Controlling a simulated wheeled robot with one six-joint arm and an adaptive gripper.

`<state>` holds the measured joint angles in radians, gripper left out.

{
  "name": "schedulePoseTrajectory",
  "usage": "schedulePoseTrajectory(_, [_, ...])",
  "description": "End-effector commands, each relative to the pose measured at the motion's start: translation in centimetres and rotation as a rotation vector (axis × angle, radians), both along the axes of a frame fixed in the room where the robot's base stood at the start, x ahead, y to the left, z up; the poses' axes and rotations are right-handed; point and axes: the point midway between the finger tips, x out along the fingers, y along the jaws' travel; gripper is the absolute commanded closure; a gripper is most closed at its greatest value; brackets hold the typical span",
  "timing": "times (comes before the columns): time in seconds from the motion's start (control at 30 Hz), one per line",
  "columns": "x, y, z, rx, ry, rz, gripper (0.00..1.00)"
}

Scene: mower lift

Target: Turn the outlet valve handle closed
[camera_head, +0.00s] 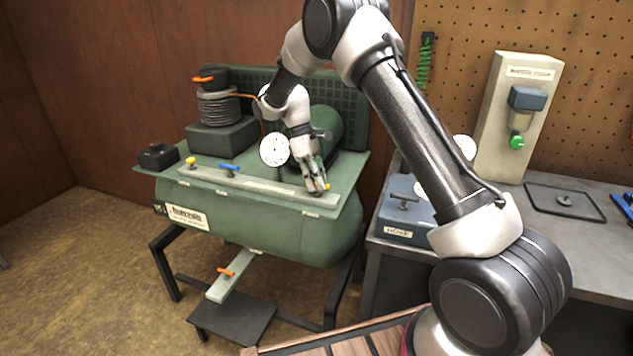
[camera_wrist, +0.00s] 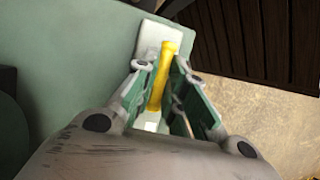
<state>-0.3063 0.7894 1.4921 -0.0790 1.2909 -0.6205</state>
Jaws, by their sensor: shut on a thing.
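A yellow lever handle (camera_wrist: 160,75) stands between the green-padded fingers of my gripper (camera_wrist: 158,84) in the wrist view. I take it to be the outlet valve handle; no label on it can be read. It sits over a pale plate (camera_wrist: 152,38) on the green tank. In the head view my gripper (camera_head: 317,190) is at the right end of the pale strip (camera_head: 250,187) on the tank (camera_head: 270,225). My gripper is shut on the yellow handle, and only a little yellow (camera_head: 327,186) shows beside the fingers. The handle's base is mostly hidden.
A blue handle (camera_head: 229,167) and a yellow knob (camera_head: 191,161) stand farther left on the tank. An orange handle (camera_head: 227,271) is below the tank. A grey workbench (camera_head: 545,215) stands at the right.

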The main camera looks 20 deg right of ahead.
Motion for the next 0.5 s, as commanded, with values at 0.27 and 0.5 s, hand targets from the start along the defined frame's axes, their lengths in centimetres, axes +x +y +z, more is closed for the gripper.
schedulePoseTrajectory(0.27, [-0.19, 0.05, -0.1, 0.0, 0.006, 0.0, 0.67])
schedulePoseTrajectory(0.5, [-0.09, 0.03, -0.05, 0.001, 0.002, 0.0, 0.67])
